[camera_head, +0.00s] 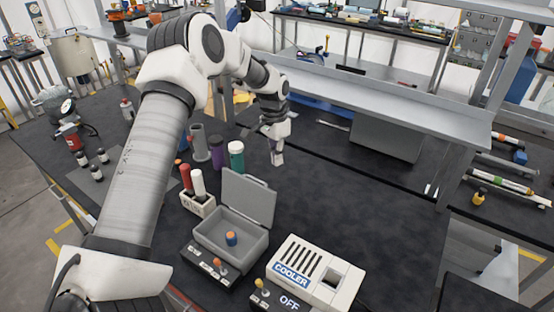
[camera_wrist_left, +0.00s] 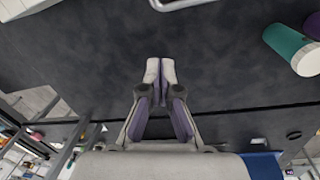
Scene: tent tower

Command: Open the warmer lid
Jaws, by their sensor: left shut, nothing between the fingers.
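The grey warmer box (camera_head: 212,238) stands on the dark table in the head view, with its lid (camera_head: 249,197) raised upright at the back edge. A small blue cylinder with an orange top (camera_head: 231,239) is inside the box. A panel with a small lever (camera_head: 213,266) is at its front. My left gripper (camera_head: 277,158) is beyond the raised lid, apart from it, pointing down. In the wrist view its fingertips (camera_wrist_left: 160,69) meet with nothing between them. A light grey edge at the top of that view may be the lid. My right gripper is not in view.
A white cooler box (camera_head: 315,272) marked OFF stands right of the warmer. A rack with red and white cylinders (camera_head: 197,204) is at its left. A green white-topped cylinder (camera_head: 236,158) stands near my gripper. The table right of my gripper is clear up to a metal shelf (camera_head: 380,100).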

